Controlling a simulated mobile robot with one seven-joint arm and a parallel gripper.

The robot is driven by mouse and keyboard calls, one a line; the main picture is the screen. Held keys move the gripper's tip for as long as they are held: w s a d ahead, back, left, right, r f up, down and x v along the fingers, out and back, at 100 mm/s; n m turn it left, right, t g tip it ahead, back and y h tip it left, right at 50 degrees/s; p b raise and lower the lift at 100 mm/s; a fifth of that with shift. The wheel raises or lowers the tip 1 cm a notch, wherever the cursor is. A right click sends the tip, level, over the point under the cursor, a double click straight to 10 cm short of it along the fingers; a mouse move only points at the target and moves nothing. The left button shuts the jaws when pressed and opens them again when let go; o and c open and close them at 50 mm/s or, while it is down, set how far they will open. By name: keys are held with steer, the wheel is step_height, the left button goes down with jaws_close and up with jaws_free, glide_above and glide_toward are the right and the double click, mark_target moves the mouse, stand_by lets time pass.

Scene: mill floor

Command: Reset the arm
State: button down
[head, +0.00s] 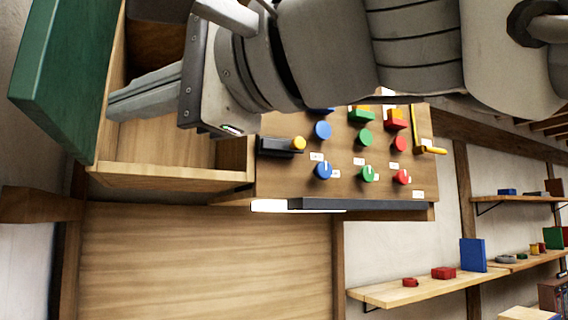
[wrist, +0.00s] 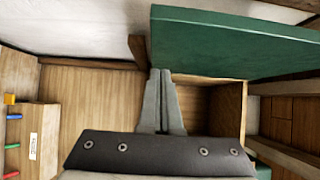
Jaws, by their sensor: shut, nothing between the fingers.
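My gripper (head: 112,106) is at the upper left of the head view, its grey fingers pointing left across the front of an open wooden cabinet (head: 170,178). The fingers are together with nothing between them. In the wrist view my gripper (wrist: 160,72) shows the two fingers side by side, with the cabinet interior (wrist: 205,105) behind and to the right. My arm spans the top of the head view and hides part of the cabinet and the panel top. I cannot tell whether the fingers touch the cabinet.
The cabinet's green door (head: 75,75) stands open near my fingers; it also shows in the wrist view (wrist: 235,45). Right of the cabinet is a wooden panel (head: 290,185) with coloured knobs and a black slider (head: 280,146). Wall shelves (head: 400,290) hold small objects at right.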

steer(key=s+d+b, duration=0.1)
steer(key=s+d, duration=0.6)
steer(key=w+d+f+t+h, duration=0.1)
steer(key=w+d+f+h, duration=0.2)
steer(key=f, duration=0.5)
steer(key=w+d+f+t+h, duration=0.1)
steer(key=w+f+h, duration=0.2)
steer(key=w+f, duration=0.35)
steer(key=w+d+f+h, duration=0.2)
steer(key=w+d+f, duration=0.15)
steer(key=f, duration=0.45)
steer(key=d+f+n+g+h, duration=0.1)
steer(key=d+f+h, duration=0.2)
steer(key=f, duration=0.6)
steer(key=s+d+f+n+g+h, duration=0.1)
steer(key=d+f+n+h, duration=0.1)
steer(key=d+f, duration=0.4)
steer(key=s+d+f+n+g+h, duration=0.1)
steer(key=d+f+h, duration=0.2)
steer(key=f, duration=0.9)
steer(key=d, duration=0.2)
steer(key=shift+d+f+n+h, duration=0.3)
